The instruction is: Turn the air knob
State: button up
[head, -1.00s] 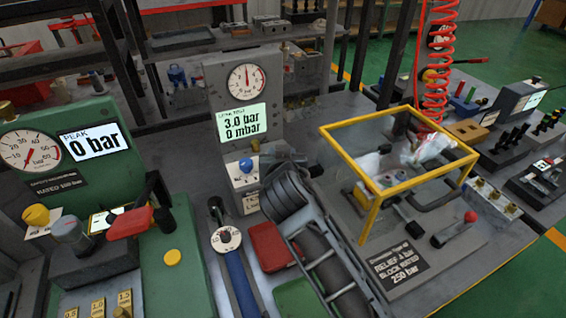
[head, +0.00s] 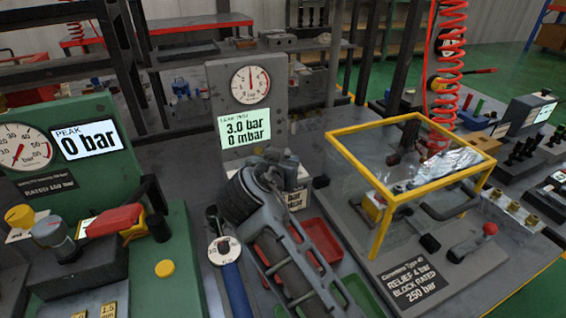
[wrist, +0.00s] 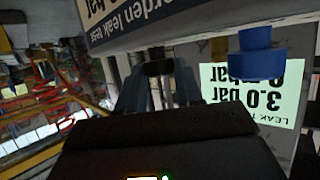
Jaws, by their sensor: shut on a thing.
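The grey leak tester (head: 235,85) stands behind my arm, its dial near 3 and its screen reading 3.0 bar, 0 mbar. My gripper (head: 288,160) is at the tester's lower front; it hides that part in the head view. In the wrist view, which shows the tester upside down, a blue knob (wrist: 257,58) stands right of my gripper (wrist: 162,82), outside the fingers. The fingers are shut on a small dark part (wrist: 160,67) between them. I cannot tell for certain whether this part is the air knob.
A yellow-framed clear guard (head: 385,212) stands close on the right. A green test unit (head: 70,185) with a red-handled lever (head: 117,219) is on the left. A red tray (head: 308,243) lies under my arm.

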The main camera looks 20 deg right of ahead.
jog(key=o, duration=1)
jog(key=shift+o, duration=0.2)
jog(key=v, duration=0.7)
jog(key=shift+s+a+r+b, duration=0.15)
jog(key=shift+s+a+b, duration=0.05)
jog(key=shift+s+b, duration=0.15)
